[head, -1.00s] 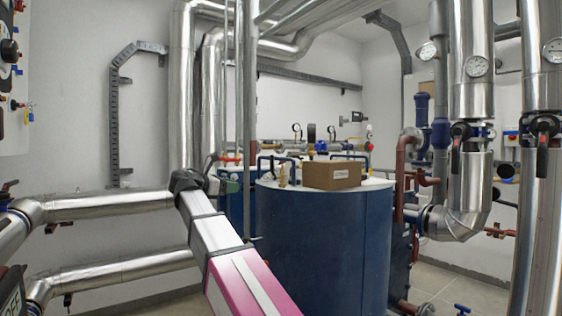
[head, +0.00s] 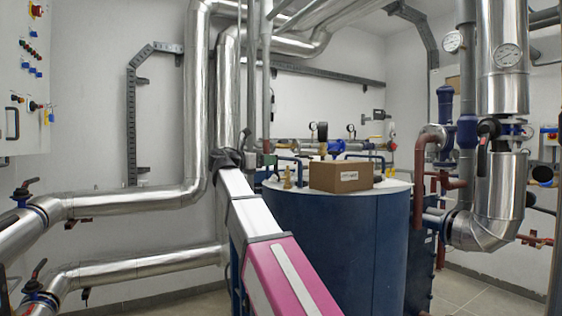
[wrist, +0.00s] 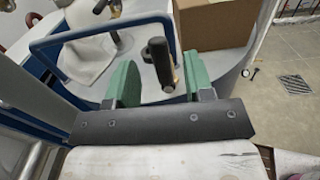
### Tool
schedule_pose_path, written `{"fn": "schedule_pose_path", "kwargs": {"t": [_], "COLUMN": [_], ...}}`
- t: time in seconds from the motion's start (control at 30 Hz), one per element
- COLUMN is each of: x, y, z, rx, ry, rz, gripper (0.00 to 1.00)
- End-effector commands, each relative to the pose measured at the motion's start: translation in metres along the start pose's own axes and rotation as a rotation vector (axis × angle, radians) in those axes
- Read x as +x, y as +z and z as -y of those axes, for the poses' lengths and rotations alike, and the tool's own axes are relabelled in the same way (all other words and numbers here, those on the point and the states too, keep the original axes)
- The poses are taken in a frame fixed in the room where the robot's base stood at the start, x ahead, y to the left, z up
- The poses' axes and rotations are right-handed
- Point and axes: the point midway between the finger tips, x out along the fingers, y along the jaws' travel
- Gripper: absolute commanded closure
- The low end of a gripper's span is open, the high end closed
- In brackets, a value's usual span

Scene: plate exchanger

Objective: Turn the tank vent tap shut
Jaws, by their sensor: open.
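The dark blue tank (head: 335,245) with a pale round lid stands in the middle of the head view. A small brass fitting (head: 287,178) stands upright on its lid, left of the cardboard box. In the wrist view a black lever handle (wrist: 159,62) with a bit of brass behind it shows above the lid; it looks like the vent tap. My gripper (wrist: 160,82) is open, with its two green fingers apart. The handle appears between the fingers in the wrist view; I cannot tell whether either touches it. In the head view the gripper is largely hidden behind my wrist.
A cardboard box (head: 340,176) sits on the lid, close to the right finger in the wrist view. A blue bent pipe (wrist: 95,35) crosses in front of the left finger. Silver pipes (head: 130,200) run at the left. A floor drain (wrist: 296,85) lies on open floor.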

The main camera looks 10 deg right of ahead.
Motion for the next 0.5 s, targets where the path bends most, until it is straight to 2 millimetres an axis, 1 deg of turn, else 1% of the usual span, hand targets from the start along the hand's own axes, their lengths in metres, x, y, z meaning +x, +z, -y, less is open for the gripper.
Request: {"fn": "schedule_pose_path", "kwargs": {"t": [0.03, 0.2, 0.33, 0.5], "x": [0.011, 0.036, 0.049, 0.056], "y": [0.000, 0.000, 0.000, 0.000], "z": [0.000, 0.000, 0.000, 0.000], "rx": [0.000, 0.000, 0.000, 0.001], "ry": [-0.003, -0.002, -0.001, 0.000], "rz": [-0.001, 0.000, 0.000, -0.001], "gripper": [0.52, 0.52, 0.52, 0.52]}}
